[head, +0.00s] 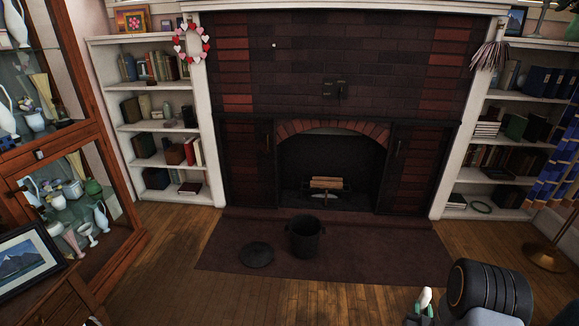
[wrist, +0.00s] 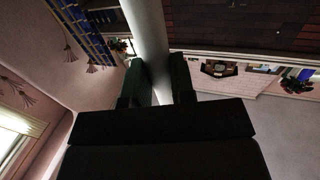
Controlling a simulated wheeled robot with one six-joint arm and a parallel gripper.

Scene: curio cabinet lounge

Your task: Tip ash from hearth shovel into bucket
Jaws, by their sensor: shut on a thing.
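The dark bucket (head: 305,238) stands upright and open-topped on the dark red hearth (head: 225,255), in front of the fireplace. A round dark lid (head: 256,255) lies flat to its left. In the wrist view my gripper (wrist: 160,78) is shut on a smooth pale grey shaft (wrist: 148,32), which I take to be the hearth shovel's handle. The shaft runs up out of the frame between the two green-padded fingers. The shovel's pan and any ash are not in either view.
The fireplace (head: 330,165) holds a log (head: 326,183). White bookshelves (head: 130,128) flank it. A glass-fronted cabinet (head: 110,140) and a framed picture (head: 28,260) are at left. A brass lamp base (head: 545,257) stands at right. The floor before the hearth looks clear.

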